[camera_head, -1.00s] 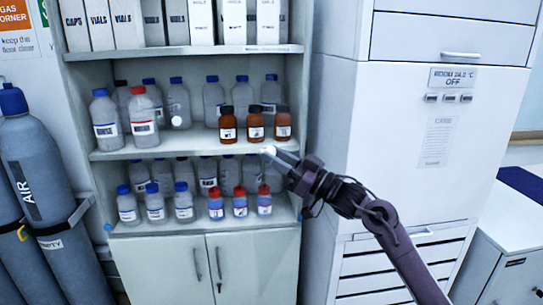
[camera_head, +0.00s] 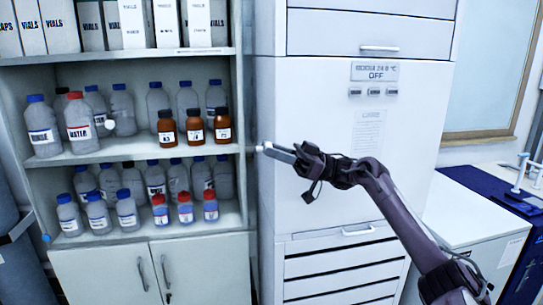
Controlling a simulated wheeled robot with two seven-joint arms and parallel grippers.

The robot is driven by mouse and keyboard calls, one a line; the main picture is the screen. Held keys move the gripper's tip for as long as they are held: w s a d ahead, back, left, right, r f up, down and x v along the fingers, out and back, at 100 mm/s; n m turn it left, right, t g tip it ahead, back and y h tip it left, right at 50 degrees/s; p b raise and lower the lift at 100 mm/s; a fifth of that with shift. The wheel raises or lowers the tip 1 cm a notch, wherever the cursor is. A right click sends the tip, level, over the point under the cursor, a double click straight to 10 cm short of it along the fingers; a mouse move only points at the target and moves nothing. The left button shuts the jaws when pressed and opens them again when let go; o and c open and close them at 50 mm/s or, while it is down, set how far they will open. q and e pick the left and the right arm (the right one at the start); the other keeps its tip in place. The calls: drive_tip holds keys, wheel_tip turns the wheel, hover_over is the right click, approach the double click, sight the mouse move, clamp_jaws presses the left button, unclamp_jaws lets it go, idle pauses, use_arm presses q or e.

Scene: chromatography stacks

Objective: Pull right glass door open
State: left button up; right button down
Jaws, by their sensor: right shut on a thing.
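The shelf cabinet (camera_head: 240,100) stands on the left, with bottles on its shelves. Its glass is too clear to make out, so I cannot trace the right door's pane or edges. A small round white knob (camera_head: 110,124) shows in front of the middle shelf. My right gripper (camera_head: 268,149) is at the cabinet's right side, in front of the white unit. It is shut on a small pale thing at its tips, which looks like the right glass door's knob (camera_head: 259,147). My left gripper is out of view.
Brown bottles (camera_head: 195,125) stand near the front of the middle shelf, with red-capped ones (camera_head: 185,208) below. The tall white unit (camera_head: 310,100) is behind my right gripper. A low white cabinet (camera_head: 470,225) stands at right. Grey cylinders edge the left.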

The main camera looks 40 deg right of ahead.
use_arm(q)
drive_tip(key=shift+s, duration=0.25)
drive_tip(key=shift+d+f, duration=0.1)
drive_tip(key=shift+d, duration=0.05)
use_arm(e)
drive_tip(key=c, duration=1.1)
unclamp_jaws()
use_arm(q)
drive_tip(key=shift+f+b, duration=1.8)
use_arm(e)
drive_tip(key=v, duration=0.8)
